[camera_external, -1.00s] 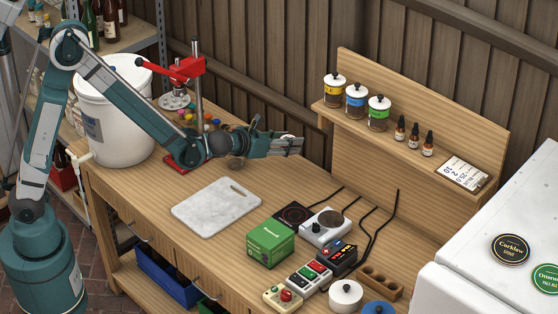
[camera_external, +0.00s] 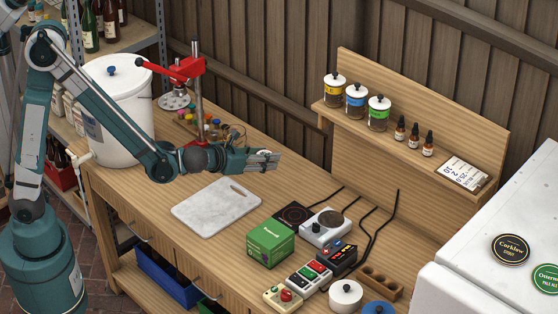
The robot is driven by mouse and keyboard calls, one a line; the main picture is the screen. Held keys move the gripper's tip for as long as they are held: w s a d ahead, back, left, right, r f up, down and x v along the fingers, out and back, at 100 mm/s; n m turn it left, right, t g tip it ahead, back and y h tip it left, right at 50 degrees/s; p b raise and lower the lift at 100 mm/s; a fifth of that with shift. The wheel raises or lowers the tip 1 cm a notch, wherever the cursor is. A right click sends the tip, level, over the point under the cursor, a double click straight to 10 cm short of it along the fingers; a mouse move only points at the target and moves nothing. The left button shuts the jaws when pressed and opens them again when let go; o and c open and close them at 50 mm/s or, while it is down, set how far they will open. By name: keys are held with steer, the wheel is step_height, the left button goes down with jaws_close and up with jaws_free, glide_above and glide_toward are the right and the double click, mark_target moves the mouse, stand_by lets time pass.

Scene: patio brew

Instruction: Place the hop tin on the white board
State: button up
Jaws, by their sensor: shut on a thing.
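The white board (camera_external: 216,207), a pale marbled slab with a slot near its far corner, lies flat on the bench; nothing stands on it. My gripper (camera_external: 268,160) is in the air above the bench, up and to the right of the board in the picture, pointing right. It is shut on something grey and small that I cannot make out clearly. I cannot tell for certain which thing is the hop tin. Lidded jars with yellow (camera_external: 334,90), blue (camera_external: 355,103) and green (camera_external: 379,115) labels stand on the raised shelf.
A green box (camera_external: 270,245), a hot plate (camera_external: 325,228), a black pad (camera_external: 293,216) and button boxes stand right of the board. A white lidded pot (camera_external: 346,296) is at the front. A red bottle capper (camera_external: 197,85) and white bucket (camera_external: 115,115) stand behind my arm.

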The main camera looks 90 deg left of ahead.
steer(key=r+n+y, duration=0.1)
glide_above(216, 205)
steer(key=shift+r+g, duration=0.1)
steer(key=shift+g, duration=0.3)
steer(key=shift+f+b, duration=1.05)
steer(key=shift+f, duration=1.9)
steer(key=shift+f+b, duration=0.75)
steer(key=shift+f, duration=1.35)
steer(key=shift+f, duration=0.15)
steer(key=o, duration=0.9)
steer(key=shift+r, duration=0.2)
